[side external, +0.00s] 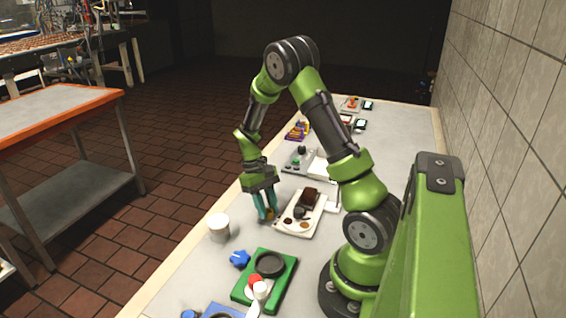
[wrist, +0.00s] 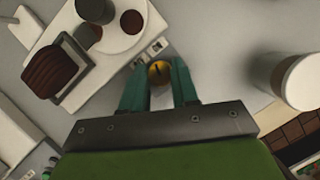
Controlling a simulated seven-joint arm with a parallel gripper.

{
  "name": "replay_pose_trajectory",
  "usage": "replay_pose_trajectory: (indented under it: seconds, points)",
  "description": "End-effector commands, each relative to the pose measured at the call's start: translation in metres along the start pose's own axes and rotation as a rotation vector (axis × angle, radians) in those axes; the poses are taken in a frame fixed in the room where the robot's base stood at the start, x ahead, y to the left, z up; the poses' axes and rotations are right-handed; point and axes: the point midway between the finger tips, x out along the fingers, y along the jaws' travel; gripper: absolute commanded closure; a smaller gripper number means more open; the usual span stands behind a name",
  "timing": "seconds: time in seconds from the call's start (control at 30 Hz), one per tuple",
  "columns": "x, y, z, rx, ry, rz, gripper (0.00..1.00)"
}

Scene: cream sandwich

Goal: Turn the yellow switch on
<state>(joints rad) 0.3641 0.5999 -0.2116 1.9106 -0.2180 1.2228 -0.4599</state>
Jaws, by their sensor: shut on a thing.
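The yellow switch (wrist: 158,71) is a small round yellow knob with a dark mark on its face. It sits by the front edge of a white appliance (wrist: 150,57) in the wrist view. My gripper (wrist: 159,80) has its two teal fingers on either side of the knob and is shut on it. In the side external view my gripper (side external: 266,212) points down at the near left edge of the same white appliance (side external: 289,231). The fingers hide most of the knob there.
A dark brown block (side external: 310,198) and a round plate sit on the appliance. A green board (side external: 284,291) and blue knob (side external: 240,259) lie nearer the camera. Bare table shows between.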

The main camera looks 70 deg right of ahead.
Motion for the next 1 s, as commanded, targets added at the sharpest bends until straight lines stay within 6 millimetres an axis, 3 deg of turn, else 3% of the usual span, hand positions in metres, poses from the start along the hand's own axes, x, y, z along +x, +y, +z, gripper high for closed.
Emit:
replay_pose_trajectory:
  seconds: [0.4,0.97,1.0]
  points:
    - [-0.0004,0.0014,-0.001,0.175,0.004,-0.073,1.0]
    - [-0.0004,0.0015,-0.0011,0.198,0.005,-0.082,1.0]
    - [-0.0004,0.0015,-0.0011,0.198,0.005,-0.082,0.65]
